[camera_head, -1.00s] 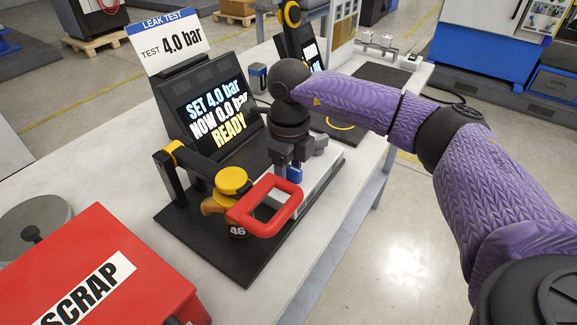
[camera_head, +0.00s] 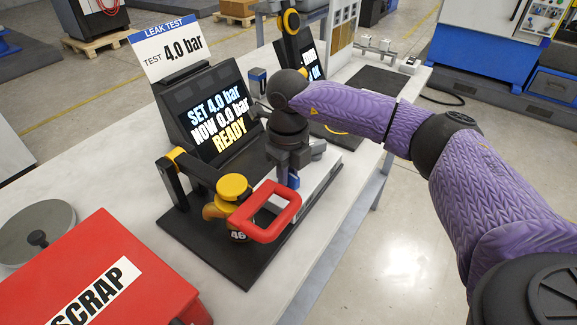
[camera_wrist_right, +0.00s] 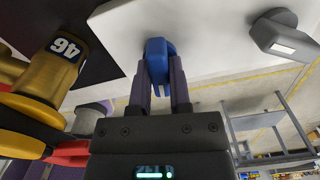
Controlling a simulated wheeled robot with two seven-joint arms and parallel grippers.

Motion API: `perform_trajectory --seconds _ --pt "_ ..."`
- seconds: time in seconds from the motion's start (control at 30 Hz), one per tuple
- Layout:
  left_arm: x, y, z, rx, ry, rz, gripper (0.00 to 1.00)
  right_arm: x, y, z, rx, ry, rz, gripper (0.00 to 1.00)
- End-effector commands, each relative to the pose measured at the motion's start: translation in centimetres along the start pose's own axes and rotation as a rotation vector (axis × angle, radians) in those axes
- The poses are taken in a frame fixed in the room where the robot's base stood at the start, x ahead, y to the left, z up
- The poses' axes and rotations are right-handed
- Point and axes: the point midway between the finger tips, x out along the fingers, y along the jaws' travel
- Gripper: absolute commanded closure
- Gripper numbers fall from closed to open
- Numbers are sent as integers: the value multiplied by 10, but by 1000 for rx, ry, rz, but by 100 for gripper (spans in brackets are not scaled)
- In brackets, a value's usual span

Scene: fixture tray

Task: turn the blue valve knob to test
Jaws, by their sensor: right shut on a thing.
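The blue valve knob (camera_head: 294,182) sits on the light grey box of the test station, right of the red handle. In the right wrist view the knob (camera_wrist_right: 157,50) is upright between my two fingers. My right gripper (camera_wrist_right: 160,82) is shut on it, with a finger on each side; in the head view the gripper (camera_head: 288,172) points down and hides most of the knob. The black screen (camera_head: 218,118) reads SET 4.0 bar, NOW 0.0 bar, READY. The knob's position marks cannot be made out. My left gripper is not in view.
A red clamp handle (camera_head: 268,226) and a brass part marked 46 (camera_head: 237,234) stand left of my right gripper. A yellow-capped clamp arm (camera_head: 233,187) is over the part. A red SCRAP box (camera_head: 118,250) is at the front left. A grey block (camera_wrist_right: 285,35) is near the knob.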

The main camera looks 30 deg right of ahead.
Motion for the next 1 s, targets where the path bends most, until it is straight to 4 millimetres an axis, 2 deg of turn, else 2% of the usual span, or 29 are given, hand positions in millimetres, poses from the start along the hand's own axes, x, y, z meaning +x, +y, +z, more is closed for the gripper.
perform_trajectory --seconds 0.03,0.4,0.7,1.0 --pt "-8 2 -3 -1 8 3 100 -5 0 0 36 -1 0 100" --pt "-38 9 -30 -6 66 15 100 -4 0 0 368 -1 0 100" --pt "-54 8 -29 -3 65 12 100 -3 0 0 573 -2 0 100" --pt "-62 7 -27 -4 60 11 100 -2 0 1 678 -3 1 100"
